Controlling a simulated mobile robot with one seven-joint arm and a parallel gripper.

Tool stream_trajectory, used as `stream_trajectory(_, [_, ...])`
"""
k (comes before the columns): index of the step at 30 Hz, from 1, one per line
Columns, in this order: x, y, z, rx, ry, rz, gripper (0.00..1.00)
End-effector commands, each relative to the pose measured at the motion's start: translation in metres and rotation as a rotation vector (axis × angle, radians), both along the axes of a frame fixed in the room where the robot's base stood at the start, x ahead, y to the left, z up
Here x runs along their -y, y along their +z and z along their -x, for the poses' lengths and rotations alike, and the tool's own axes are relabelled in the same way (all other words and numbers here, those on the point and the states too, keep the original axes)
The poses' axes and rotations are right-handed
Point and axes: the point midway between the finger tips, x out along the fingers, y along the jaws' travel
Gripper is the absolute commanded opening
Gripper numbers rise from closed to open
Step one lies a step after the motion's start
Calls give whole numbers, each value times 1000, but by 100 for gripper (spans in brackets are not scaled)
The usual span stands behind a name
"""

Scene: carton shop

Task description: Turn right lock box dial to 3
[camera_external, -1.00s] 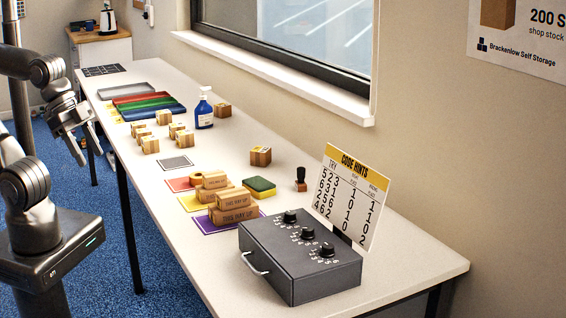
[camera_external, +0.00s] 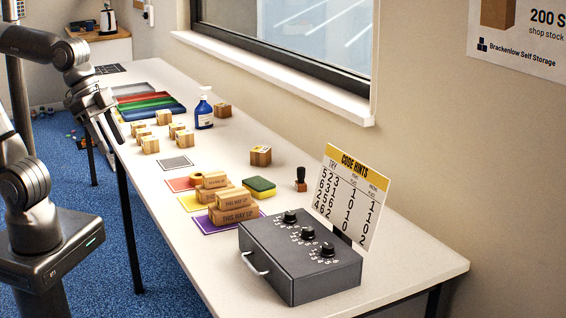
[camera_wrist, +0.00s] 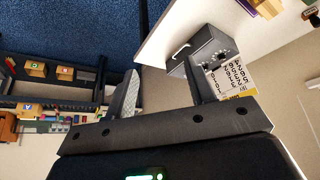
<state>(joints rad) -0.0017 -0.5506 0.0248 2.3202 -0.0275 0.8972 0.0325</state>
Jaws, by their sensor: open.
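The dark grey lock box (camera_external: 270,262) sits near the front end of the table, with a pale handle (camera_external: 254,264) on its side. Three black dials line its top; the right dial (camera_external: 327,250) is nearest the camera, and its pointer is too small to read. The code hints card (camera_external: 347,205) stands behind the box. My gripper (camera_external: 112,138) is open and empty, in the air by the table's left edge, far from the box. In the wrist view the fingers (camera_wrist: 160,67) are apart, and the lock box (camera_wrist: 202,47) shows beyond them at upper right, with the card (camera_wrist: 240,75) beside it.
Stamped wooden blocks (camera_external: 234,215) on coloured mats, a yellow-green sponge (camera_external: 259,187) and a black stamp (camera_external: 301,179) stand behind the box. A blue bottle (camera_external: 204,112) and small cartons are farther back. The table's front right corner (camera_external: 425,270) is clear.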

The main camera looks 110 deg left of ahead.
Motion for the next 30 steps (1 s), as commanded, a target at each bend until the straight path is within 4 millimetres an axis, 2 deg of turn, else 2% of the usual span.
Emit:
stream_trajectory(1, [-2, 5, -18, -8, 2, 5, 50])
stream_trajectory(6, [-9, 19, -77, -20, 4, 17, 50])
stream_trajectory(14, [-23, 21, -170, -37, 10, 25, 50])
stream_trajectory(23, [-42, -5, -277, -54, 16, 19, 50])
stream_trajectory(30, [-57, -47, -357, -70, 13, 2, 50])
